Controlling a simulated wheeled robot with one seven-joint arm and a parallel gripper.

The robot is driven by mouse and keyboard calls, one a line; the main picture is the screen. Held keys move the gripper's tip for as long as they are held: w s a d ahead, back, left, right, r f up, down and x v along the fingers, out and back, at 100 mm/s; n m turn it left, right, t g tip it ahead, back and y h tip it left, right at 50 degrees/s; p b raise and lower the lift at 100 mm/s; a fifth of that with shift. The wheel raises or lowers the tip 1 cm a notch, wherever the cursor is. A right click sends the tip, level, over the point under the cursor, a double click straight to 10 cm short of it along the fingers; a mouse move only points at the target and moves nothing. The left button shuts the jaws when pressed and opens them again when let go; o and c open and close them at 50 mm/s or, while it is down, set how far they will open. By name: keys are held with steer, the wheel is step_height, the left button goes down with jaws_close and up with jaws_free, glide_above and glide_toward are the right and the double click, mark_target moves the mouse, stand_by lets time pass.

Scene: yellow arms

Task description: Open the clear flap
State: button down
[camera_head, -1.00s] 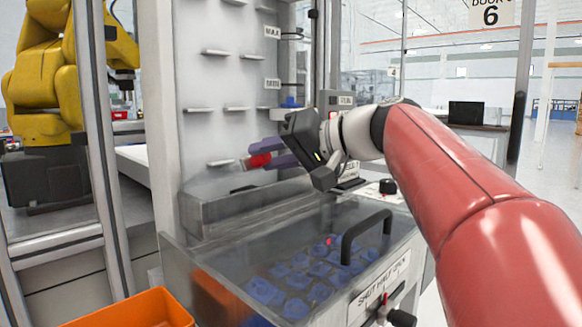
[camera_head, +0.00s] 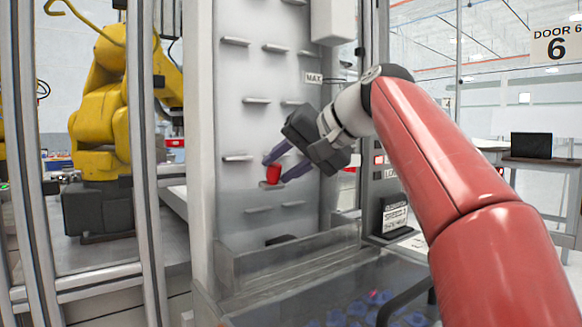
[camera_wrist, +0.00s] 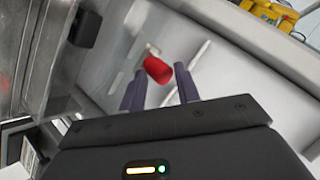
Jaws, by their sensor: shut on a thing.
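The clear flap (camera_head: 300,290) lies over the bin of blue parts at the bottom of the head view. It looks closed, and its black handle (camera_head: 400,302) is partly cut off by the frame and my arm. My gripper (camera_head: 271,166) is up by the white pegged panel, above and to the left of the handle, apart from the flap. Its purple fingers are shut on a small red part (camera_head: 273,174). The red part also shows in the wrist view (camera_wrist: 157,69) between the fingertips, in front of the panel.
The white panel (camera_head: 262,125) carries several short pegs, some close to the red part. A clear-walled trough (camera_head: 290,255) runs along its foot. A metal post (camera_head: 148,200) and a yellow robot arm (camera_head: 100,115) stand to the left, and a sign stand (camera_head: 394,215) to the right.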

steer(key=shift+w+a+f+g+h, duration=0.3)
steer(key=shift+w+a+g, duration=0.1)
steer(key=shift+g, duration=0.1)
stand_by(0.4)
steer(key=c, duration=1.2)
jaws_free()
steer(key=shift+a, duration=0.15)
steer(key=shift+r, duration=0.1)
steer(key=v, duration=0.4)
steer(key=shift+d+r, duration=0.2)
steer(key=shift+r, duration=0.1)
steer(key=s+d+b, duration=0.2)
steer(key=s+d, duration=0.5)
steer(key=d, duration=0.3)
steer(key=shift+s+r, duration=0.25)
steer(key=shift+s, duration=0.1)
